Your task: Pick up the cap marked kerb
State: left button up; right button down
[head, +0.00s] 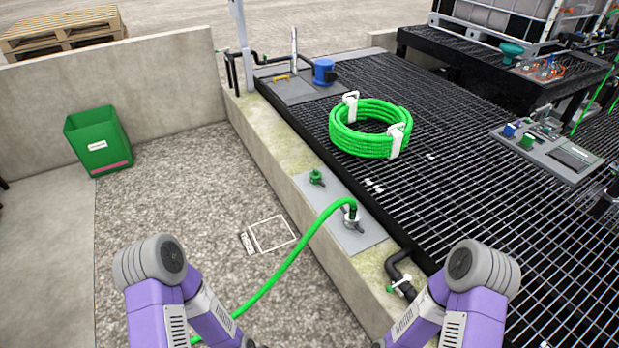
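I cannot read the word kerb on anything in the head view. A small green fitting (316,177), possibly a cap, stands on a grey plate (300,185) on top of the concrete kerb (262,130). A green hose (290,262) runs from a metal coupling (350,215) on the same plate down to the gravel at the lower left. Only purple and grey links of both my arms show at the bottom edge. Both grippers are out of the picture, below the frame.
A coiled green hose (368,128) with white straps lies on the black grating (470,190). A white square outline (272,234) marks the gravel. A green bin (98,140) stands by the wall. A fitting panel (545,150) lies right. The gravel beside the kerb is mostly free.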

aim_at(315, 175)
jog(key=u, duration=0.3)
jog(key=k, duration=0.4)
jog(key=u, duration=1)
jog(key=k, duration=0.9)
jog(key=u, duration=0.5)
jog(key=i, duration=1.75)
jog(key=z, duration=0.5)
jog(key=i, duration=1.95)
jog(key=z, duration=0.5)
jog(key=i, duration=1.95)
jog(key=z, duration=1.4)
jog(key=i, duration=1.2)
jog(key=z, duration=1.8)
jog(key=i, duration=0.6)
jog(key=z, duration=0.25)
